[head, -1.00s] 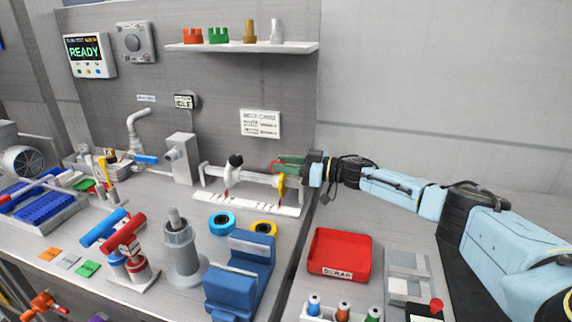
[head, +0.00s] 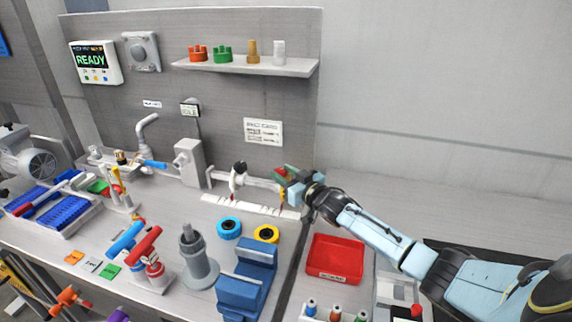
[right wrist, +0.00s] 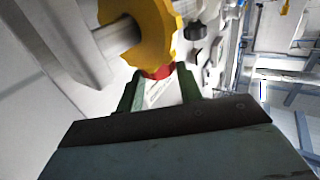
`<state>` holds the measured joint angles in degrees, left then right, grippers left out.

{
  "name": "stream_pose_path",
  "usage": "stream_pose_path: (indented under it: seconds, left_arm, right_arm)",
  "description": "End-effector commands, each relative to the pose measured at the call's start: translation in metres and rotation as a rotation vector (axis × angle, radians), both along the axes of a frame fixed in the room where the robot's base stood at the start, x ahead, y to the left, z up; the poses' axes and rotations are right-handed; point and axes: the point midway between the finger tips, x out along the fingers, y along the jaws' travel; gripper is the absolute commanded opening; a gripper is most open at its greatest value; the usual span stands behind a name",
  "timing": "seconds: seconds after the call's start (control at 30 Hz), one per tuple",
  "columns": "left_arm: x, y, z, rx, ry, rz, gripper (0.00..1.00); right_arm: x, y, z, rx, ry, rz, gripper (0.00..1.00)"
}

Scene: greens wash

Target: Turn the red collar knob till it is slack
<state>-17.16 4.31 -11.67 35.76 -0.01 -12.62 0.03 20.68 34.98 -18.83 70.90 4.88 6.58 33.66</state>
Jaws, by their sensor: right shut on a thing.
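The red collar knob (right wrist: 157,72) shows in the right wrist view as a small red part just below a yellow collar disc (right wrist: 152,28). The disc sits around a pale bar (right wrist: 118,36). My right gripper (right wrist: 160,88) has its two green fingers on either side of the red knob and is shut on it. In the head view my right gripper (head: 285,180) is at the right end of the bar (head: 262,183), with a bit of red between its fingers. It hides most of the yellow disc there. My left gripper is not in view.
A black-and-white collar (head: 238,178) sits on the left of the bar. Blue (head: 229,228) and yellow (head: 266,234) rings, a blue block (head: 246,280) and a red scrap tray (head: 335,258) stand in front. A shelf (head: 250,67) hangs above.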

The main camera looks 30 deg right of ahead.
Motion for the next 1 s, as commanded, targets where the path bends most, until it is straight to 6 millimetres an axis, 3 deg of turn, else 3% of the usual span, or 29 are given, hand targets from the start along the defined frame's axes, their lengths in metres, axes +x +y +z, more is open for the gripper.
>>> stream_pose_path:
  seconds: [0.5,1.0]
  left_arm:
    - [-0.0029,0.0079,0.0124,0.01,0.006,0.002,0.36]
    - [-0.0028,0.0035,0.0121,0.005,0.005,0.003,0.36]
  right_arm:
    - [0.0002,0.0091,-0.0016,0.007,0.0,-0.3,0.14]
    - [0.0009,0.0094,-0.0004,-0.001,-0.002,-0.385,0.14]
